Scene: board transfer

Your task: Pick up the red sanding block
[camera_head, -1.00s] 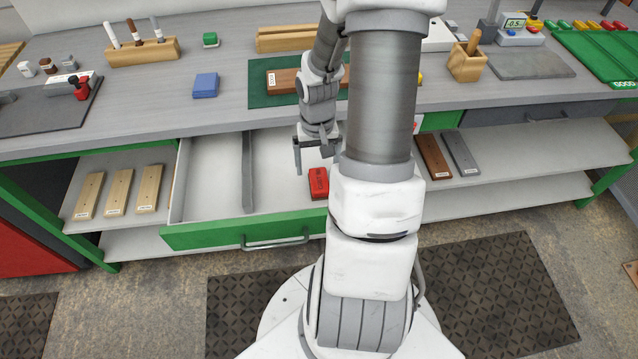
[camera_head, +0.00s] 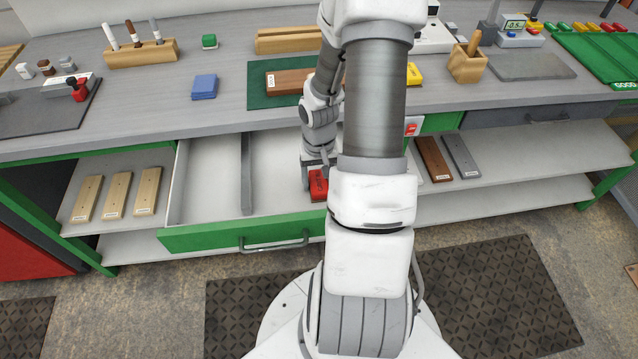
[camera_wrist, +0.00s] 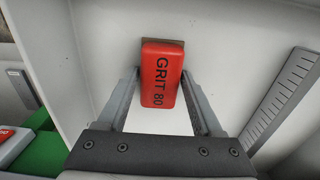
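The red sanding block (camera_head: 318,186) lies in the open drawer, in its right part, partly hidden by my arm in the head view. In the wrist view the red sanding block (camera_wrist: 161,75) shows its top with the label "GRIT 80".
The open drawer (camera_head: 245,236) has a green front and a grey divider (camera_head: 247,175) left of the block. A ruler-like grey strip (camera_wrist: 283,98) shows at the right in the wrist view. Drawer walls stand close to the gripper. The worktop (camera_head: 226,118) overhangs behind.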

